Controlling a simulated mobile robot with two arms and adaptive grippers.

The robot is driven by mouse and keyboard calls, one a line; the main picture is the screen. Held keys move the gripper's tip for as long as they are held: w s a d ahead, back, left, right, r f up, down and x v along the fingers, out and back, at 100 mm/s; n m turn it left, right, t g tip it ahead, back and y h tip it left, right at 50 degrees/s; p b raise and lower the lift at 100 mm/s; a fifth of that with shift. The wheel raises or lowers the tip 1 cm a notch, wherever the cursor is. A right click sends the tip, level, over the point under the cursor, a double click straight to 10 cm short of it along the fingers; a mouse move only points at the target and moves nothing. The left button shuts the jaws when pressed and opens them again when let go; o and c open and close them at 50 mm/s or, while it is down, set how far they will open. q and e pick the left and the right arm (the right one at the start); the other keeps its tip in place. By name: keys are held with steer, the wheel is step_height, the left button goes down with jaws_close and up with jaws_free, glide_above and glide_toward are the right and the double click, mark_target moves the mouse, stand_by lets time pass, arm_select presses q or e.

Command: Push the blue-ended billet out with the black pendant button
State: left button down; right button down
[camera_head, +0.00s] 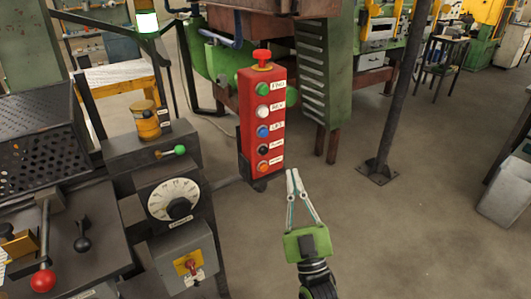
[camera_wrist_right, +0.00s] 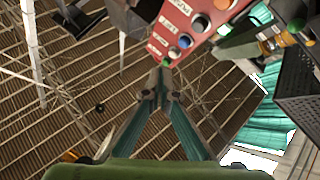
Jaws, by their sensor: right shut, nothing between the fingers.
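The red pendant (camera_head: 262,118) hangs upright at the middle of the head view, with a red mushroom button on top. Down its face sit green, white, blue, black and orange buttons. The black button (camera_head: 263,149) is second from the bottom. My right gripper (camera_head: 292,172) is shut and empty, its tips just right of and below the pendant's lower end. In the right wrist view the shut fingertips (camera_wrist_right: 163,72) are close to one end of the pendant (camera_wrist_right: 178,18); contact cannot be told. I cannot make out a blue-ended billet. My left gripper is not in view.
A control console with a white dial (camera_head: 174,199) and a grey switch box (camera_head: 184,258) stands left of the pendant. A lever with a red knob (camera_head: 43,280) is at lower left. A dark post (camera_head: 396,90) stands behind to the right. The floor right of my gripper is clear.

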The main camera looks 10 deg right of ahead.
mark_target(263, 150)
steer(key=w+a+b, duration=0.2)
steer(key=w+b, duration=0.1)
steer(key=w, duration=0.4)
steer(key=shift+w+a, duration=0.25)
steer(key=shift+a, duration=0.15)
stand_by(1.1)
steer(key=shift+w+a, duration=0.15)
steer(key=shift+w, duration=0.25)
